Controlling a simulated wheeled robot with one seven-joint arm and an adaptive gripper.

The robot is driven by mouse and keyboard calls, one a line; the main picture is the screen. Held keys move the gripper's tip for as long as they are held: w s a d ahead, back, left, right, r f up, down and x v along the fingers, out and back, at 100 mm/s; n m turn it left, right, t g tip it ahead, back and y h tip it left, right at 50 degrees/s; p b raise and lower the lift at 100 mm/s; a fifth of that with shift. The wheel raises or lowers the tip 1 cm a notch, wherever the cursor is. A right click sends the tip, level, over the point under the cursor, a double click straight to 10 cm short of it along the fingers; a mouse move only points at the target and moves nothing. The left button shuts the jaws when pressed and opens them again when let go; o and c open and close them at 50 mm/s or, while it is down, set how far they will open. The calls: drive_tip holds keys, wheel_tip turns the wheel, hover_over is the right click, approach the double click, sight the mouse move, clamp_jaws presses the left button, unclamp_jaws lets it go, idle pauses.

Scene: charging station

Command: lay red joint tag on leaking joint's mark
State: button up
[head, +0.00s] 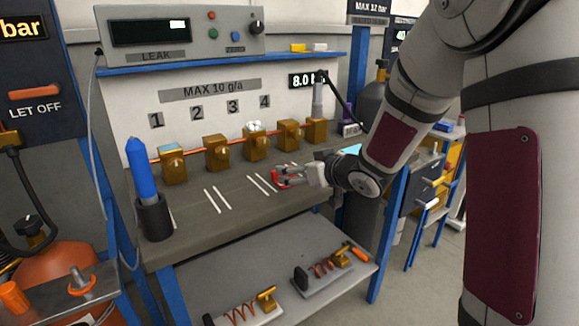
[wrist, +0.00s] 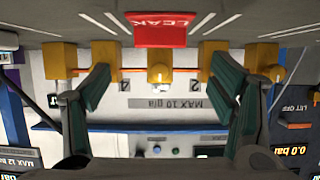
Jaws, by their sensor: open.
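The red tag (wrist: 162,28), lettered LEAK, shows in the wrist view beyond and between my fingertips, with a gap on each side. In the head view, its red (head: 278,179) shows beside my gripper (head: 290,176), partly hidden by it. My gripper, also in the wrist view (wrist: 158,82), is open and low over the bench. The third brass joint (head: 256,144) carries white foam (head: 254,126); it shows in the wrist view (wrist: 159,74), in line with the tag. Pairs of white lines (head: 262,184) mark the bench.
Several other brass joints (head: 217,153) stand along the bench (head: 225,222) on an orange pipe. A blue bottle in a dark holder (head: 154,217) stands at the bench's left end. A lower shelf (head: 228,280) holds spring assemblies. The bench front left of my gripper is clear.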

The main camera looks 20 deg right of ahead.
drive_tip(key=shift+p+v, duration=0.35)
drive_tip(key=shift+v, duration=1.6)
drive_tip(key=shift+s+d+r+h, duration=0.2)
drive_tip(key=shift+r+h, duration=0.05)
drive_tip(key=shift+h, duration=0.05)
drive_tip(key=s+d+r+m+g+h, duration=0.2)
drive_tip(key=s+g+h, duration=0.1)
drive_tip(key=s, duration=0.5)
drive_tip(key=s+d+r+m+g+h, duration=0.2)
drive_tip(key=s+d+h, duration=0.1)
drive_tip(key=s, duration=0.5)
drive_tip(key=s+a+g+y, duration=0.1)
drive_tip(key=s+a+g, duration=0.2)
drive_tip(key=s, duration=1)
drive_tip(key=s+a+f+g+y, duration=0.1)
drive_tip(key=s+a+g, duration=0.3)
drive_tip(key=s, duration=0.9)
drive_tip(key=shift+a+f, duration=0.3)
drive_tip(key=shift+a, duration=0.35)
drive_tip(key=shift+s, duration=0.15)
